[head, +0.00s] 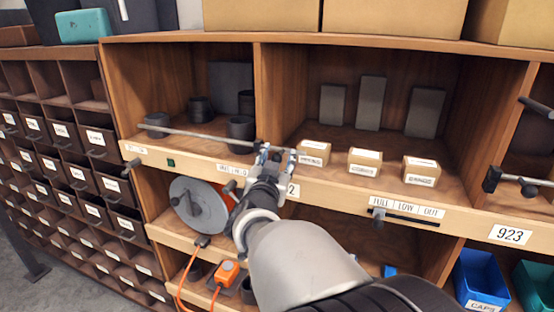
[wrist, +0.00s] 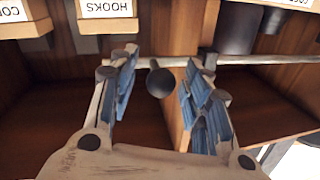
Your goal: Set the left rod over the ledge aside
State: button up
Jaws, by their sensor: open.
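In the head view a thin grey rod (head: 190,133) runs along the front of the upper left compartment, just over the ledge (head: 190,164). Its left end is near a dark pot, and its right part passes behind my gripper (head: 276,155). In the wrist view the rod (wrist: 260,59) crosses the picture at my gripper's fingertips (wrist: 160,62). The fingers are open and wide apart. A dark round knob (wrist: 160,79) shows between them, close to the rod. I cannot tell whether the fingers touch the rod or the knob.
Dark pots (head: 241,133) stand behind the rod. Labelled boxes (head: 314,152) stand on the ledge right of my gripper. A dark bar (head: 405,215) is on the ledge front to the right. A cable reel (head: 199,204) is below. Room in front of the shelf looks free.

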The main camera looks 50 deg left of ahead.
notch_tip(320, 180, up, 10)
jog(key=shift+r, duration=0.1)
dwell(0.4)
